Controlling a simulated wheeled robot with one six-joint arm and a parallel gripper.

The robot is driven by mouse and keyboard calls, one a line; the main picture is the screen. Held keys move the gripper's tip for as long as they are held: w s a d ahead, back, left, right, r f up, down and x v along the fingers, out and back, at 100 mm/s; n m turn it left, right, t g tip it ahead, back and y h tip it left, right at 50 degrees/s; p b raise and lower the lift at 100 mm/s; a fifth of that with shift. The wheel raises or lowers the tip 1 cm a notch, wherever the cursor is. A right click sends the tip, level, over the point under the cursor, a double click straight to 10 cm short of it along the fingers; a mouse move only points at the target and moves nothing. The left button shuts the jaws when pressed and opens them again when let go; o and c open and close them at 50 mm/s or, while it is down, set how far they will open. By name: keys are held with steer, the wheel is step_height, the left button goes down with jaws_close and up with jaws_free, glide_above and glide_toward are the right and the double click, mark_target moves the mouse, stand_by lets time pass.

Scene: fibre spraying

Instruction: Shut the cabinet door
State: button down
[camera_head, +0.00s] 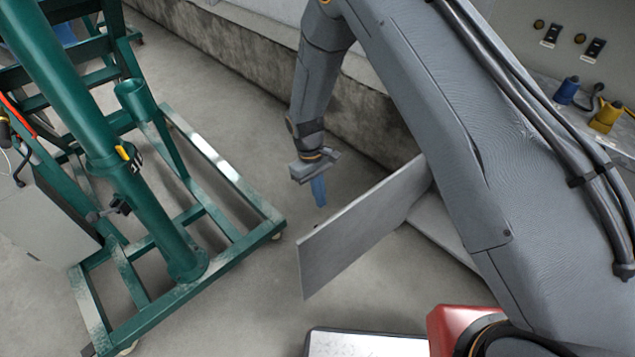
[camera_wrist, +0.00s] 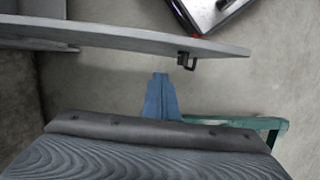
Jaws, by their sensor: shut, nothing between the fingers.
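The cabinet door (camera_head: 360,232) is a flat grey panel that stands open, reaching out toward the lower left in the head view. In the wrist view the door (camera_wrist: 120,37) runs across the upper part as a long grey edge, with a small dark handle (camera_wrist: 187,60) near its right end. My gripper (camera_head: 319,192) has blue fingers pointing down, beside the far face of the door and apart from it. In the wrist view my gripper (camera_wrist: 160,80) is shut and empty, its tip just below the door edge. My arm hides most of the cabinet.
A green metal frame on castors (camera_head: 180,250) stands at the left. A low concrete wall (camera_head: 230,70) runs behind my gripper. A blue item (camera_head: 567,90) and a yellow item (camera_head: 606,116) sit on a bench at the right. Bare floor lies between frame and door.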

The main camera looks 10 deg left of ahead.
steer(key=shift+s+d+f+p, duration=0.15)
steer(key=shift+s+d+p, duration=0.65)
steer(key=shift+s+d, duration=0.65)
steer(key=shift+d, duration=0.1)
